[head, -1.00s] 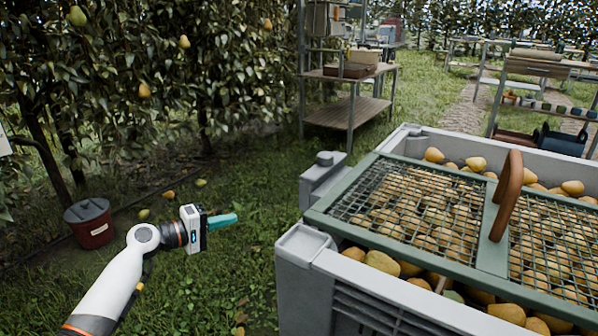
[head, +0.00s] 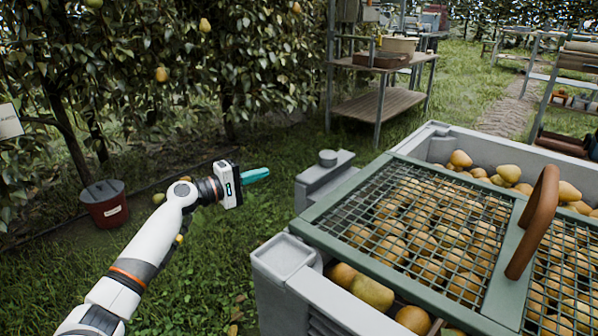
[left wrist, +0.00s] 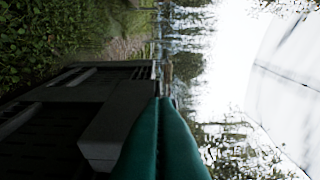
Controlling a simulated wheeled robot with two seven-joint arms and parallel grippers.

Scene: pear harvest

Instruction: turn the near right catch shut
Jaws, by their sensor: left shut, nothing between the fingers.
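A grey crate (head: 286,252) full of pears stands at the right of the head view, with a green-framed mesh lid (head: 410,268) on top. A grey block with a round knob (head: 327,158) sticks out at the crate's left side; I cannot tell whether it is a catch. I cannot make out the near right catch. My left gripper (head: 257,174) is shut and empty, left of the crate and apart from it. Its teal fingers (left wrist: 160,140) also show in the left wrist view, with the dark crate wall (left wrist: 60,130) beyond. My right gripper is out of view.
A brown handle (head: 534,222) rises from the lid. A red bucket (head: 104,205) stands on the grass at left, below pear trees. Shelving (head: 380,103) stands behind the crate. Grass between bucket and crate is mostly open.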

